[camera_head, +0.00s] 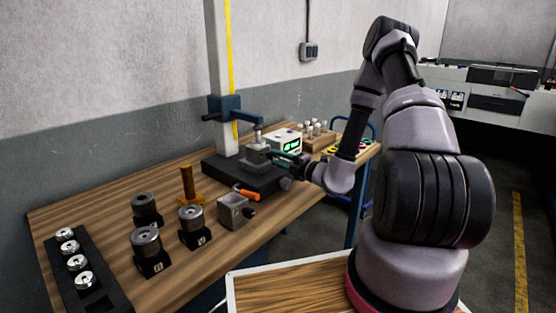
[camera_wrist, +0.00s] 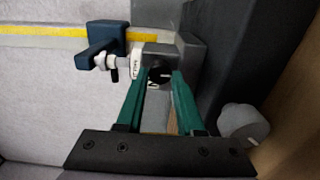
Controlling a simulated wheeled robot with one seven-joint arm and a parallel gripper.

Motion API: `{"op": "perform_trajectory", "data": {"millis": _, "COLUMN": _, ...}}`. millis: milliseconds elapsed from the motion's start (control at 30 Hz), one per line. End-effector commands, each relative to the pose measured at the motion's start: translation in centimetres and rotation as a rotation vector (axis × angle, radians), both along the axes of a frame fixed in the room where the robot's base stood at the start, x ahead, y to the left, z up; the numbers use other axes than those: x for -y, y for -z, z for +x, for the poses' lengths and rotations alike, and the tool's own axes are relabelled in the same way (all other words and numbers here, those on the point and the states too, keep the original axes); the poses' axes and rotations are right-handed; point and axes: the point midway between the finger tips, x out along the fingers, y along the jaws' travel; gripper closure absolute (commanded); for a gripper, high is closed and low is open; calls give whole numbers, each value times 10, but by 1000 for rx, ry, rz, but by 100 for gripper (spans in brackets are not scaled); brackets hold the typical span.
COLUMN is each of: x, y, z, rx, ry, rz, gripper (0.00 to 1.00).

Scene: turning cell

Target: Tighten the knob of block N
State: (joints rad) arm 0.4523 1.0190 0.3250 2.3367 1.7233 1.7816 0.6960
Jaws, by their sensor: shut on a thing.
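The grey block N (camera_head: 257,155) stands on the black base plate of the column stand, under the stand's spindle. In the wrist view the block (camera_wrist: 160,48) is at upper centre, with a white N mark near its dark round knob (camera_wrist: 160,78). My gripper (camera_head: 279,154) reaches in from the right. In the wrist view the green fingers of my gripper (camera_wrist: 161,80) are closed on the knob, one on each side. The fingertips partly hide the knob, and how far it is turned cannot be told.
The blue spindle arm (camera_head: 236,115) is close above the block. A display box (camera_head: 287,141) stands just behind. An orange-handled tool (camera_head: 246,193), a small metal block (camera_head: 232,212) and several cylinders on black bases stand nearer.

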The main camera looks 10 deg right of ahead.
Motion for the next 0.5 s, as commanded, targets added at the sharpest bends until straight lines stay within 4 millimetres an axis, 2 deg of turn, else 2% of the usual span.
{"op": "perform_trajectory", "data": {"millis": 333, "x": 0, "y": 2, "z": -1, "rx": -4, "ry": 0, "rz": -1, "gripper": 100}}
{"op": "perform_trajectory", "data": {"millis": 367, "x": 0, "y": 2, "z": -1, "rx": -4, "ry": 0, "rz": -1, "gripper": 56}}
{"op": "perform_trajectory", "data": {"millis": 400, "x": 0, "y": 1, "z": -1, "rx": -4, "ry": 0, "rz": -1, "gripper": 41}}
{"op": "perform_trajectory", "data": {"millis": 433, "x": 0, "y": 1, "z": -1, "rx": -4, "ry": 0, "rz": -1, "gripper": 34}}
{"op": "perform_trajectory", "data": {"millis": 500, "x": 0, "y": 1, "z": -1, "rx": -4, "ry": 0, "rz": 0, "gripper": 34}}
